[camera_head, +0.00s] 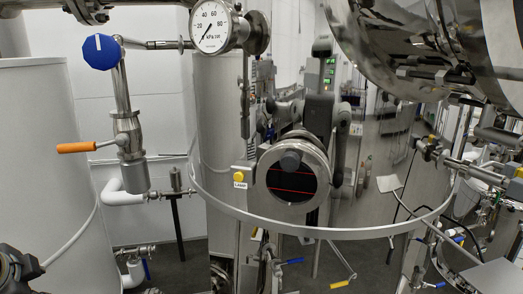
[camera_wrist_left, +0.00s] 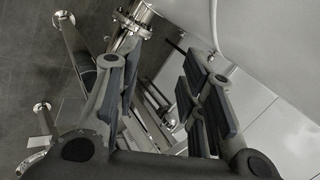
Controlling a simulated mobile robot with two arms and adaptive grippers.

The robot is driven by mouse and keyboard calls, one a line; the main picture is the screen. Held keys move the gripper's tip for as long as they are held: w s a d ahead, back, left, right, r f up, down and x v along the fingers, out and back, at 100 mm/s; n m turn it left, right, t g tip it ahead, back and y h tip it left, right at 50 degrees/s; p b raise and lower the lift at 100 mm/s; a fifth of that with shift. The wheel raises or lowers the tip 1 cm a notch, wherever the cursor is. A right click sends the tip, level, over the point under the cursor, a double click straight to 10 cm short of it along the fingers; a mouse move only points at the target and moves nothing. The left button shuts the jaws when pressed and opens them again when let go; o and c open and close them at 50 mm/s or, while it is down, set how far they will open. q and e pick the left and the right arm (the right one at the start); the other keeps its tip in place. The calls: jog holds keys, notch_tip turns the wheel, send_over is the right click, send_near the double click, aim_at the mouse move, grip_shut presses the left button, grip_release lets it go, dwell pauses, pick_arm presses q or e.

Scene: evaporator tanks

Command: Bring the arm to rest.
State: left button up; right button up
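My left gripper (camera_wrist_left: 160,88) shows in the left wrist view. Its two dark-padded fingers stand apart with nothing held between them. Behind the gap are steel pipes (camera_wrist_left: 152,112) and the grey tiled floor. A dark grey jointed part (camera_head: 18,268) shows at the lower left corner of the head view; I cannot tell for sure whether it belongs to my left arm. No gripper shows clearly in the head view, and my right gripper is in neither view.
A shiny tank with a round sight glass (camera_head: 290,178) fills the middle of the head view. A pressure gauge (camera_head: 210,27), a blue knob (camera_head: 102,52) and an orange valve handle (camera_head: 76,147) are at left, near a white tank (camera_head: 40,170). Pipework crowds the right.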

pick_arm(q)
jog(key=d+f+h, duration=0.2)
jog(key=d+f, duration=0.3)
jog(key=f, duration=0.6)
jog(key=s+d+f+n+g+h, duration=0.25)
jog(key=s+d+f+n, duration=0.55)
jog(key=s+d+f, duration=0.9)
notch_tip(320, 180, down, 31)
jog(key=g+b, duration=0.2)
jog(key=b, duration=0.3)
jog(key=s+a+f+b, duration=0.1)
jog(key=s+f+b, duration=0.1)
jog(key=s+f, duration=0.7)
jog(key=s+a+f+g+b, duration=0.1)
jog(key=s+a+f+b, duration=0.1)
jog(key=s+f, duration=0.7)
notch_tip(320, 180, down, 4)
jog(key=shift+a+f, duration=0.1)
jog(key=shift+a, duration=0.2)
jog(key=shift+y, duration=0.25)
